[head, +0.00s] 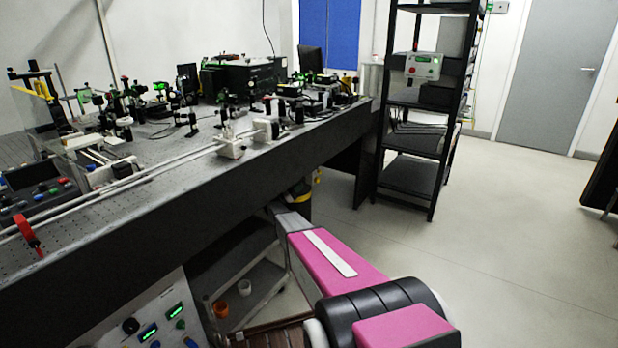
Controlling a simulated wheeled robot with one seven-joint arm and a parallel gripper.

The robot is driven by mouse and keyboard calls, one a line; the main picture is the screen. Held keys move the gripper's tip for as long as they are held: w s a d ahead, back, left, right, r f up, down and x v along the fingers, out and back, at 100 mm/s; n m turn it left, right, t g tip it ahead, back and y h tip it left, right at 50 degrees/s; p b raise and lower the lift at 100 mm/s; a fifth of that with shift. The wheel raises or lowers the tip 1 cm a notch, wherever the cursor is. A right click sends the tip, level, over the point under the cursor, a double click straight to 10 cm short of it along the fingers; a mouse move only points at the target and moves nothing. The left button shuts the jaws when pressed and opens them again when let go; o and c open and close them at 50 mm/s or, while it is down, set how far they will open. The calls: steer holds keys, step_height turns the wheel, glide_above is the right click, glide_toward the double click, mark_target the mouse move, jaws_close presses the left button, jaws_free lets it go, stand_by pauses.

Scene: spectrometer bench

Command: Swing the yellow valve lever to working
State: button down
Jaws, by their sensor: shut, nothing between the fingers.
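I cannot make out a lever that is clearly the yellow valve lever. A small yellow part (300,190) shows low beside the bench, just beyond the far end of my pink arm; it is too small to tell what it is. My arm reaches from the lower right toward the bench's side, and its grey far section ends near that yellow part. My gripper does not show.
The long optical bench (200,205) fills the left, crowded with optics. A red handle (27,232) stands at its near edge. A low cart (255,285) stands under the bench. A black shelf rack (412,172) stands at the back.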

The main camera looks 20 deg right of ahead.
steer(key=shift+d+r, duration=0.1)
stand_by(0.3)
steer(key=x, duration=0.9)
steer(key=shift+d, duration=0.35)
steer(key=shift+r, duration=0.15)
